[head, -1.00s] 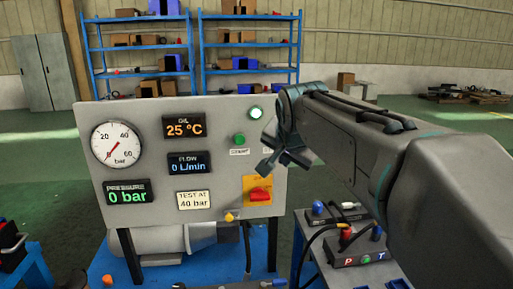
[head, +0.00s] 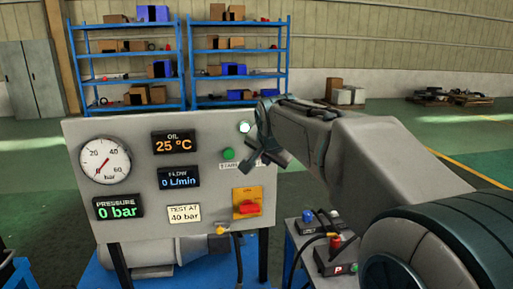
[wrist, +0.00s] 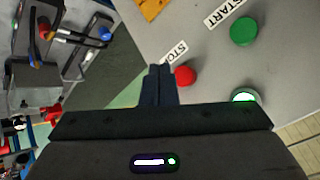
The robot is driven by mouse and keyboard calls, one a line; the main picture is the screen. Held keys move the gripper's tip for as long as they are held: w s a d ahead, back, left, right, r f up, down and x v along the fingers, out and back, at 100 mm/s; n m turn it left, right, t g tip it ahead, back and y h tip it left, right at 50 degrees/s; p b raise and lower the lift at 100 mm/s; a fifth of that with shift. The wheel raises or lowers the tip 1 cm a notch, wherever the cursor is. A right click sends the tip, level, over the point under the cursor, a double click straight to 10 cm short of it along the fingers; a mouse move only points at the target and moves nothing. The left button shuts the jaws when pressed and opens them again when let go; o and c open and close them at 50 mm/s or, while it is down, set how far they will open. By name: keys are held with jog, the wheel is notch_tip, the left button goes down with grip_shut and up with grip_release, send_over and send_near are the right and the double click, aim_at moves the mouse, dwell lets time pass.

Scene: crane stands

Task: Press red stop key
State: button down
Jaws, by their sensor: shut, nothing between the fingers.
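The red stop key (wrist: 185,75) is a small round red button on the grey panel, beside a white STOP label (wrist: 174,53) in the wrist view. The closed fingers of my gripper (wrist: 161,70) show just left of the key and cover part of the label. I cannot tell whether they touch the panel. In the head view my gripper (head: 248,168) is in front of the panel's (head: 110,225) right side, and the stop key is hidden behind it. The gripper is shut and empty.
The green start button (head: 228,154) is close by; it also shows in the wrist view (wrist: 244,31). A lit lamp (head: 244,127) sits above it. A red switch on a yellow plate (head: 247,207) is below. A hose bench (head: 318,240) stands to the right.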

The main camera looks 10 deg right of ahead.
jog(key=shift+w, duration=1.2)
jog(key=shift+w, duration=0.1)
dwell(1.1)
jog(key=shift+w+p, duration=0.3)
jog(key=shift+w, duration=0.5)
dwell(0.6)
jog(key=shift+s, duration=0.2)
jog(key=shift+s+b, duration=0.4)
jog(key=shift+s, duration=0.35)
jog(key=shift+s, duration=0.1)
